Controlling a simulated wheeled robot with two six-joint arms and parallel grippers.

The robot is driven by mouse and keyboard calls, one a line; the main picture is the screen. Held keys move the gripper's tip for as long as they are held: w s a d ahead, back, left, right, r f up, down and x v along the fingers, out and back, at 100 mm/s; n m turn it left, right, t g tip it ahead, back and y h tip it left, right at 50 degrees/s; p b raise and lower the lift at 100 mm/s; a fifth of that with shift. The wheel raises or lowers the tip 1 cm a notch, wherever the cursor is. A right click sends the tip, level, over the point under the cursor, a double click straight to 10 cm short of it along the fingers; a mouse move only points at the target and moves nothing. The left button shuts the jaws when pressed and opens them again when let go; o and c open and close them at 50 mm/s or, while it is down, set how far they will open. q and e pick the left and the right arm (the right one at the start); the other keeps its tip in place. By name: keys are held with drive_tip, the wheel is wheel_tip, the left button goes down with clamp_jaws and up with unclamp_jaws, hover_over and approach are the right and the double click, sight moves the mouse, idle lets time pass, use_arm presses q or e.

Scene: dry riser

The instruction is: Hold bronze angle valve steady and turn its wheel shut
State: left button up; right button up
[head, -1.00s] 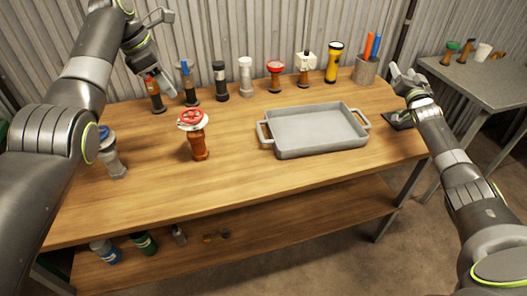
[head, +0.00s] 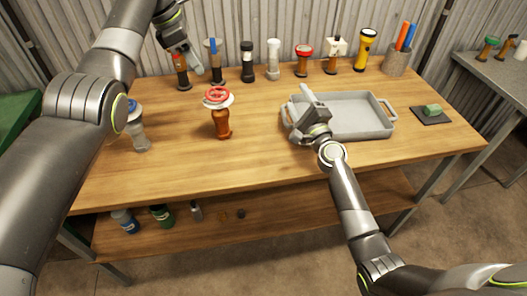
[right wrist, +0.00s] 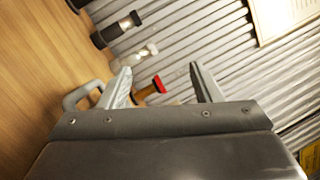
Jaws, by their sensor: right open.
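The bronze angle valve (head: 222,124) stands upright on the table, left of the tray in the head view. Its red wheel (head: 216,94) is on top, over a whitish collar. My right gripper (head: 308,112) is open and empty over the left end of the tray, to the right of the valve. Its two spread fingers show in the right wrist view (right wrist: 165,84); the bronze valve is not visible there.
The grey tray (head: 378,133) lies beneath and right of my right gripper. Several valves and a yellow flashlight (head: 366,50) line the back. A grey-blue fitting (head: 138,132) stands at left. A dark pad (head: 428,120) holds a green piece. The table's front is clear.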

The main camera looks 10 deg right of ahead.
sight(226, 125)
drive_tip(key=s+a+f+m+y, duration=0.1)
drive_tip(key=a, duration=0.1)
drive_tip(key=s+a+f+m+g+y, duration=0.1)
drive_tip(key=s+a+m, duration=0.1)
drive_tip(key=s+a+f+m+g+y, duration=0.1)
drive_tip(key=s+a+y, duration=0.1)
drive_tip(key=shift+a+f, duration=0.4)
drive_tip(key=s+a+f+m+g, duration=0.1)
drive_tip(key=s+a+f+m+g+y, duration=0.1)
drive_tip(key=s+a+m, duration=0.1)
drive_tip(key=s+a+f+m+y, duration=0.1)
drive_tip(key=shift+s+a+g, duration=0.25)
drive_tip(key=shift+s+g, duration=0.1)
drive_tip(key=shift+g, duration=0.05)
drive_tip(key=shift+s+a+f+m, duration=0.15)
drive_tip(key=shift+s+a+m, duration=0.2)
drive_tip(key=shift+m, duration=0.15)
drive_tip(key=shift+y, duration=0.3)
drive_tip(key=x, duration=1.7)
drive_tip(key=shift+w+a+f, duration=0.1)
drive_tip(key=shift+a+f, duration=0.05)
drive_tip(key=shift+f, duration=0.2)
